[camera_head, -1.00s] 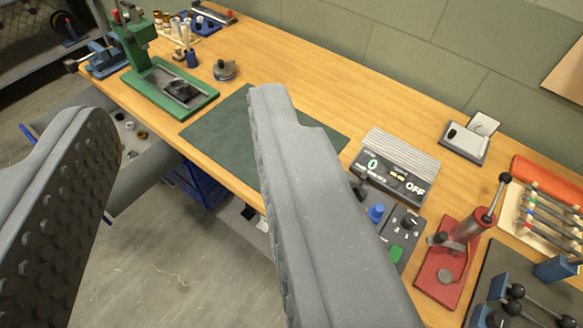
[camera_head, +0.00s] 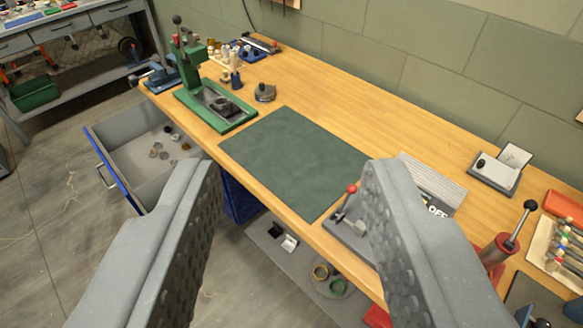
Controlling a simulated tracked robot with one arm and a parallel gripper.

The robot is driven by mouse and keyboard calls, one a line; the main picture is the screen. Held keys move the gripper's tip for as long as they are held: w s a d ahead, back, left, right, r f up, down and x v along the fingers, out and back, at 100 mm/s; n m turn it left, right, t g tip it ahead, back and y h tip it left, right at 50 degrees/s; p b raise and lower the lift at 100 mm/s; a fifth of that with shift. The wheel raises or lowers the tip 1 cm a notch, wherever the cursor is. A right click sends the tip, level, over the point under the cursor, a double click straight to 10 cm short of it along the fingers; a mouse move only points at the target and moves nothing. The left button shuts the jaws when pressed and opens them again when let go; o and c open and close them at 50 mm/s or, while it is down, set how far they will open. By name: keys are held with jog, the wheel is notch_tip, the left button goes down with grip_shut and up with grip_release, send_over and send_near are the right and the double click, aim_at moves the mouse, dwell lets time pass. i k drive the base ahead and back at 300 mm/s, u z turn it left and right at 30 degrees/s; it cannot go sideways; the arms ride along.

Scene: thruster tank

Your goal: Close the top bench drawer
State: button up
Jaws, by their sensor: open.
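The top bench drawer (camera_head: 112,182) is pulled out from under the left part of the wooden bench (camera_head: 318,92). It is a grey tray with a blue front and a metal bar handle (camera_head: 104,175) facing left. Several small round parts lie inside it. My gripper (camera_head: 290,180) is open and empty, its two grey fingers wide apart. The left finger stands in front of the drawer's near end and hides part of it. The right finger covers part of the bench's front edge. No contact between finger and drawer can be made out.
A green press (camera_head: 215,105) stands on the bench above the drawer. A dark green mat (camera_head: 290,160) lies mid-bench. Red-knobbed and black-knobbed levers stand at the right. A low shelf with small parts lies under the bench. The floor left of the drawer is clear.

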aim_at(126, 137)
jog(key=k, duration=1.3)
jog(key=u, duration=0.7)
jog(key=i, duration=1.9)
jog(key=z, duration=0.35)
